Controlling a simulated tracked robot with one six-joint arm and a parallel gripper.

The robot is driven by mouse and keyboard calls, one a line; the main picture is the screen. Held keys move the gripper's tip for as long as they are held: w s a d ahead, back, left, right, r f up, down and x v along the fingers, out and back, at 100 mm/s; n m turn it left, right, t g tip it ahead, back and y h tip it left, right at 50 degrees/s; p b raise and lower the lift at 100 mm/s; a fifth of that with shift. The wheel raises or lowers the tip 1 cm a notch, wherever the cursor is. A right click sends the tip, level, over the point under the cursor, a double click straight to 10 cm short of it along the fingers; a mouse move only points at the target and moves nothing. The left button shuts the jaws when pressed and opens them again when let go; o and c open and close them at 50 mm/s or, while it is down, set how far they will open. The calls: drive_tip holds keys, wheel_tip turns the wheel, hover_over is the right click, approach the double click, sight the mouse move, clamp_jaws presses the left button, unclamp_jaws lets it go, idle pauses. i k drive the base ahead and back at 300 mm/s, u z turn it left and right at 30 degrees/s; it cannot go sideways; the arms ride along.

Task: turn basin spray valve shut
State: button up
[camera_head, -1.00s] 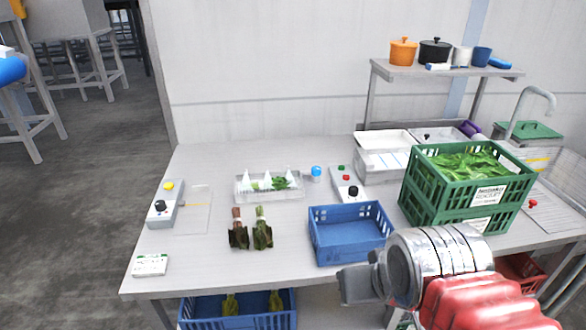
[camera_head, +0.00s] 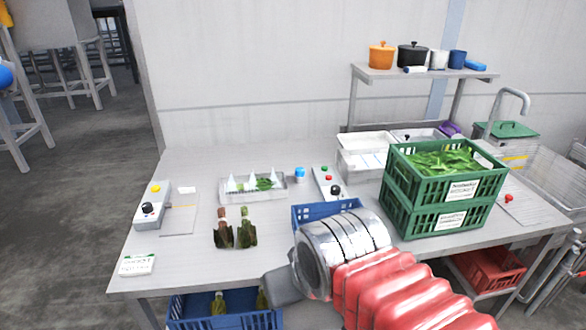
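A shallow clear basin (camera_head: 253,189) sits on the table with white spray cones standing in it and some green leaves. A small round knob with a blue top (camera_head: 300,174) stands just right of the basin; it looks like the spray valve, but its turn position is too small to read. My gripper (camera_head: 272,291) is low at the table's front edge, well in front of the knob and apart from it. Its fingers are small and seen from behind, so I cannot tell open from shut.
A blue crate (camera_head: 312,212) and stacked green crates (camera_head: 440,195) stand to the right. The table between basin and left box is fairly clear.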

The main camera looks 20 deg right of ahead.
sight(299, 171)
drive_tip(key=z, duration=0.05)
drive_tip(key=i, duration=1)
drive_tip(key=u, duration=0.05)
